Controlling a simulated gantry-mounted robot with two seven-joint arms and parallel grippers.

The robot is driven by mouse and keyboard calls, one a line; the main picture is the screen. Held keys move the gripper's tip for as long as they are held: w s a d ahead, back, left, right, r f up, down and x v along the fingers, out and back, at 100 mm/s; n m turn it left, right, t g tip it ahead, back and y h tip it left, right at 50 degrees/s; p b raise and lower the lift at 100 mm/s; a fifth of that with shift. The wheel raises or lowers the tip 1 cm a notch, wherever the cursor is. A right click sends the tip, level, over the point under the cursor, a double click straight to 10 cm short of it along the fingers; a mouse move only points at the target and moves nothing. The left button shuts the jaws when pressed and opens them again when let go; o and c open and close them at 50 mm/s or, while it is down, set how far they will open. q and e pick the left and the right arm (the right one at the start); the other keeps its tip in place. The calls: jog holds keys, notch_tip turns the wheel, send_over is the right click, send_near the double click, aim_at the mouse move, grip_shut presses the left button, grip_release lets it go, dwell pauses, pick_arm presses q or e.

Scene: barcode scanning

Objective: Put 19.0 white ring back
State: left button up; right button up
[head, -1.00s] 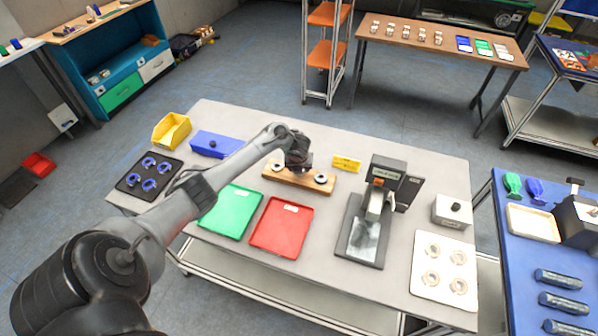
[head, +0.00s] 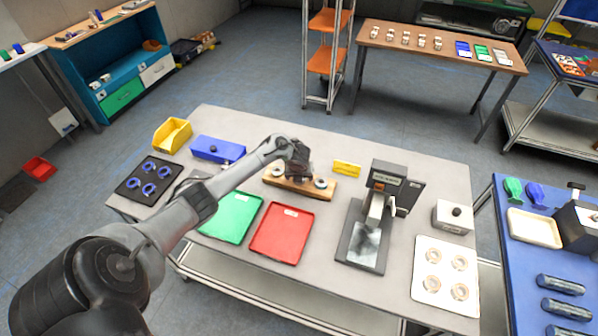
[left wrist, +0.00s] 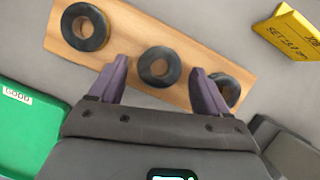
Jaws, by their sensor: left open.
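A wooden board (head: 328,193) lies near the middle of the table, and it also shows in the left wrist view (left wrist: 120,45). Three dark grey rings sit on it in a row: a left ring (left wrist: 69,29), a middle ring (left wrist: 160,84) and a right ring (left wrist: 226,79) partly hidden by a finger. My left gripper (head: 298,175) is over the board. In the left wrist view its fingers (left wrist: 157,77) are open, with the middle ring showing between the tips. I cannot tell whether they touch it. Pale rings (head: 433,283) sit on a white board at the right.
A yellow sign (head: 347,169) stands behind the wooden board. A green tray (head: 231,217) and a red tray (head: 282,233) lie in front. A dark measuring device (head: 385,186) stands to the right. A blue box (head: 217,149) and a black ring board (head: 149,179) are on the left.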

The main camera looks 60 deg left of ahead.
pick_arm(q)
jog(key=p+v, duration=0.3)
jog(key=v, duration=0.8)
jog(key=s+d+f+n+t, duration=0.1)
jog(key=s+d+f+n, duration=0.15)
jog(key=d, duration=0.75)
jog(key=s+d+f+n+t, duration=0.1)
jog(key=d+f+n, duration=0.3)
jog(key=d, duration=0.6)
jog(key=s+d+r+n+h, duration=0.2)
jog(key=s+d+r+n, duration=0.1)
jog(key=s+d+n, duration=0.4)
jog(key=s+d+r+n+g+h, duration=0.1)
jog(key=s+d+r+n, duration=0.2)
jog(key=s+d+n, duration=0.5)
jog(key=s+n, duration=0.1)
jog(key=s, duration=0.2)
jog(key=shift+s+r+h+p, duration=0.2)
jog(key=shift+r+h+p, duration=0.1)
jog(key=shift+r+h, duration=0.1)
jog(key=shift+r+n, duration=0.1)
jog(key=shift+n, duration=0.15)
notch_tip(320, 180, up, 12)
jog(key=p, duration=1.2)
